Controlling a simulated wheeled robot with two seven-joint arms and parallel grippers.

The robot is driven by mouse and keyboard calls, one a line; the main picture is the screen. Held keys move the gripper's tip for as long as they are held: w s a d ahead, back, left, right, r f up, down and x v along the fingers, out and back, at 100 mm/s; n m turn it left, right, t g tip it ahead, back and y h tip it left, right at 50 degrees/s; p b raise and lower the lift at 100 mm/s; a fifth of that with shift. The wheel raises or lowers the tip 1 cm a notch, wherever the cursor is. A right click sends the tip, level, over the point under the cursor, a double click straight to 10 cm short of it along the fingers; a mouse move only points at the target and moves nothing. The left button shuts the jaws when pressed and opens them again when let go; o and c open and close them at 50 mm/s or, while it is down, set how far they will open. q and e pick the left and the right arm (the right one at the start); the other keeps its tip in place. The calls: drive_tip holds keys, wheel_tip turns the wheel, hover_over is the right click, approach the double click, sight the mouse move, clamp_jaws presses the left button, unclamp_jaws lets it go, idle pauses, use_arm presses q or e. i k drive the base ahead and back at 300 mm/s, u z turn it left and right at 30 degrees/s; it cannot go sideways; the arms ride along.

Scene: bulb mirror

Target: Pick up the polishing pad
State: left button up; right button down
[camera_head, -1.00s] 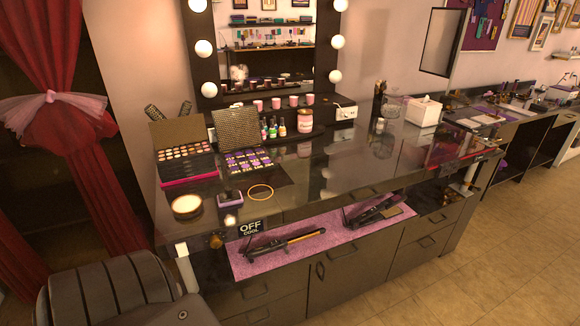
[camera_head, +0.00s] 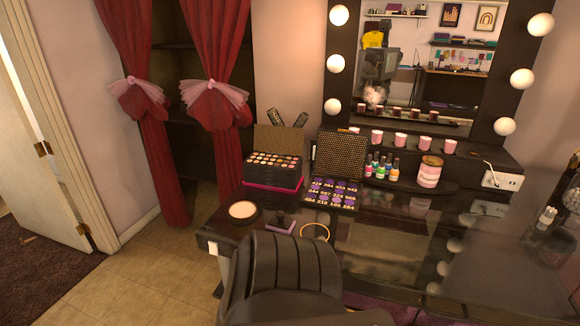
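A small dark block on a purple base (camera_head: 280,225) lies near the front left of the dark vanity table (camera_head: 375,265); it may be the polishing pad, but I cannot tell for sure. A round black dish with a pale top (camera_head: 243,210) lies to its left. A thin gold ring (camera_head: 315,232) lies to its right. The chair back partly covers the table edge in front of them. Neither of my grippers is in view.
A dark chair (camera_head: 285,268) stands against the table front. Behind the block are an open makeup palette (camera_head: 272,163), a numbered purple case (camera_head: 332,190), nail polish bottles (camera_head: 382,167) and a pink jar (camera_head: 429,172). Floor (camera_head: 150,265) is clear at left.

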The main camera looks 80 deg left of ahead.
sight(278, 222)
drive_tip(key=u, duration=0.6)
drive_tip(key=i, duration=0.8)
drive_tip(key=u, duration=1.4)
drive_tip(key=i, duration=0.45)
drive_tip(key=u, duration=0.35)
